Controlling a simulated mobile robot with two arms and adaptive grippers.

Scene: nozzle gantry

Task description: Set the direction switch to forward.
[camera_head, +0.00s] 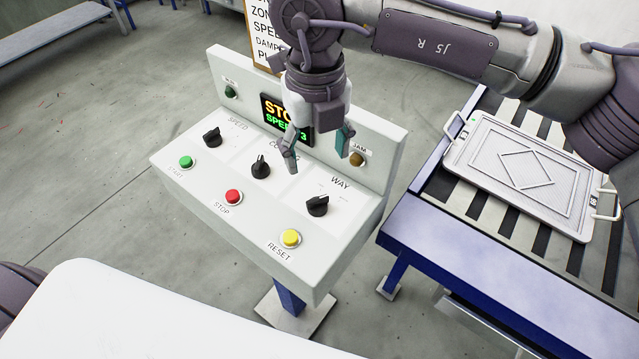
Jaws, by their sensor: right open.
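The direction switch is the black rotary knob (317,206) under the label WAY, at the right of the white control panel (225,165). Its small position marks are too small to read. My right gripper (318,155) is open and empty, pointing down over the panel. Its fingertips are apart, above and behind the WAY knob, not seen touching it. The gripper hides part of the display and the label of the middle knob. My left gripper is not in view.
Other black knobs sit left (212,137) and centre (260,167). Green START (186,161), red STOP (233,196) and yellow RESET (290,238) buttons line the front. The display (275,112) is partly hidden. A roller conveyor (440,245) with a grey tray (480,180) stands right.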

